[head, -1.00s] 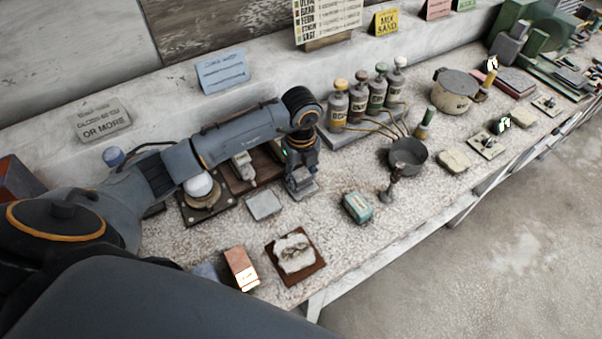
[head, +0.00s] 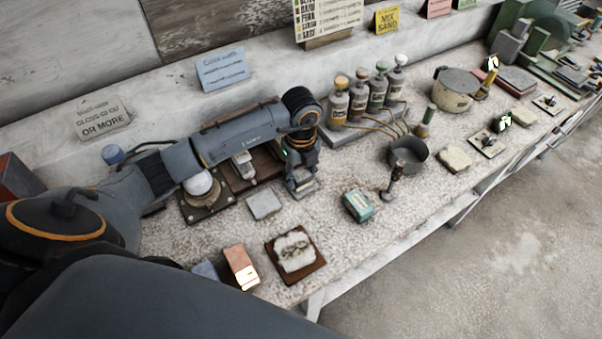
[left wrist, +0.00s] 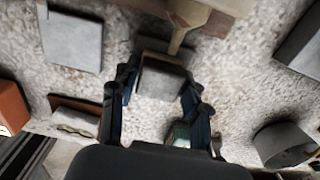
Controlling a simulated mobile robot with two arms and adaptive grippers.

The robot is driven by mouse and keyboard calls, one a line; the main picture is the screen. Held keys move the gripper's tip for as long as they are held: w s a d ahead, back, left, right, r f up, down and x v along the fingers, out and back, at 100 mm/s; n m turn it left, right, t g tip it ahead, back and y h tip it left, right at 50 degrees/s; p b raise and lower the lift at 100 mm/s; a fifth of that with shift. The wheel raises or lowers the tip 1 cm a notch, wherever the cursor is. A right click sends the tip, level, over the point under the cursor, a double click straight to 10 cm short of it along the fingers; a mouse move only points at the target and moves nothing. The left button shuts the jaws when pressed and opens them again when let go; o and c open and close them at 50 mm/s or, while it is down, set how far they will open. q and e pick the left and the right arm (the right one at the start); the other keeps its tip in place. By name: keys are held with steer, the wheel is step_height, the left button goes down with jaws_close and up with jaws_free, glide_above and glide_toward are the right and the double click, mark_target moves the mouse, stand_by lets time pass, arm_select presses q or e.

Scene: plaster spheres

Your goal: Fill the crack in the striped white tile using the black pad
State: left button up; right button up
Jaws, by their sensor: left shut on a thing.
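My left gripper (head: 302,188) is over the middle of the bench, its fingers pointing down. It is shut on a grey pad-like block with a tan edge, seen between the fingers in the left wrist view (left wrist: 162,82). I cannot tell for sure whether this is the black pad. A rough white tile (head: 292,242) with a dark irregular crack across it lies on a brown board (head: 312,270) near the bench's front edge. It also shows in the left wrist view (left wrist: 77,122), at the lower left. My right gripper is not in view.
A flat grey slab (head: 264,204) lies left of the gripper. A teal block (head: 358,206) and a dark pan (head: 407,155) stand to its right. A reddish block (head: 240,266) is left of the tile. Several bottles (head: 338,104) stand behind. Speckled bench is bare between gripper and tile.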

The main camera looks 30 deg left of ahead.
mark_target(301, 173)
arm_select(q)
steer(key=shift+f, duration=0.1)
stand_by(0.4)
steer(key=shift+r, duration=0.3)
step_height(301, 173, up, 7)
steer(key=p, duration=0.5)
steer(key=shift+f, duration=0.2)
stand_by(0.3)
